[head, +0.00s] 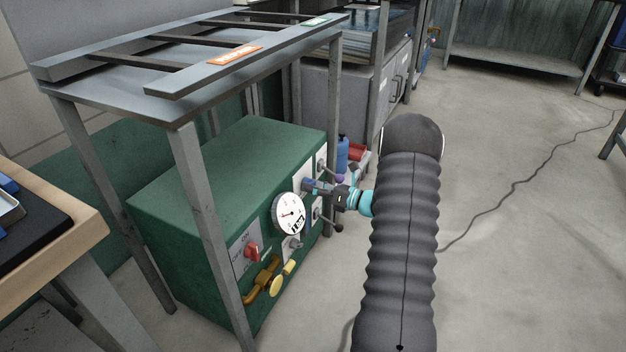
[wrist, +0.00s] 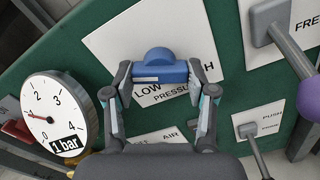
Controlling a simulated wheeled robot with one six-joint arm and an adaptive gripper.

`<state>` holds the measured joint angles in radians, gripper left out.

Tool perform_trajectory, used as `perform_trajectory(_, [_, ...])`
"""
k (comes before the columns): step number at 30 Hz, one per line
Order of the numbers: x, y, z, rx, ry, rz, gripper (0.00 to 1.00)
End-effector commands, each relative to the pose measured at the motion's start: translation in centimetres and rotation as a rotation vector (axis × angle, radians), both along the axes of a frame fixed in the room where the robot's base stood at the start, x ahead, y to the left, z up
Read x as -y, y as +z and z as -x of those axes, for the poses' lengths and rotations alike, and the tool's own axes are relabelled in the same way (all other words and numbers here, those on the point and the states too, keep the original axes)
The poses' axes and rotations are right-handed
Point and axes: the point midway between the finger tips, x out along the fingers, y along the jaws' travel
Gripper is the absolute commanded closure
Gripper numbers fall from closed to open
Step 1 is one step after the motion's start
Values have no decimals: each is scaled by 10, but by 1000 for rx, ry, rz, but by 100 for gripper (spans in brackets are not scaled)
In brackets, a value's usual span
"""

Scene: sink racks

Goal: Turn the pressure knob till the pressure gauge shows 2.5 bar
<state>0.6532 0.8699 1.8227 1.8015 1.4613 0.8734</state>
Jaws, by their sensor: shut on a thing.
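The blue pressure knob (wrist: 160,70) sits on a white plate with partly covered lettering that includes LOW and PRESSURE. My gripper (wrist: 160,82) is shut on it, with one finger on each side. In the head view my gripper (head: 332,190) reaches the front of the green cabinet from the right, and the knob is small there. The round white pressure gauge (wrist: 58,112) is left of the knob in the wrist view. Its red needle points near 1, and its black label reads 1 bar. The gauge also shows in the head view (head: 289,213).
The green cabinet (head: 215,165) stands under a grey metal rack (head: 185,150). Its front also carries a red knob (head: 252,253), a yellow valve (head: 276,283) and levers, one with a purple ball (wrist: 310,98) in the wrist view. The floor (head: 510,220) to the right is mostly clear, with a cable.

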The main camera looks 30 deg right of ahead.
Motion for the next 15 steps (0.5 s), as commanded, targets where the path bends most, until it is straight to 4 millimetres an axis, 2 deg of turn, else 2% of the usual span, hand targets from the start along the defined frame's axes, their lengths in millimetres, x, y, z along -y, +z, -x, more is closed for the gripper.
perform_trajectory(1, [0, 6, 0, -28, -1, -35, 79])
perform_trajectory(15, [0, 5, 0, -300, -1, -386, 79])
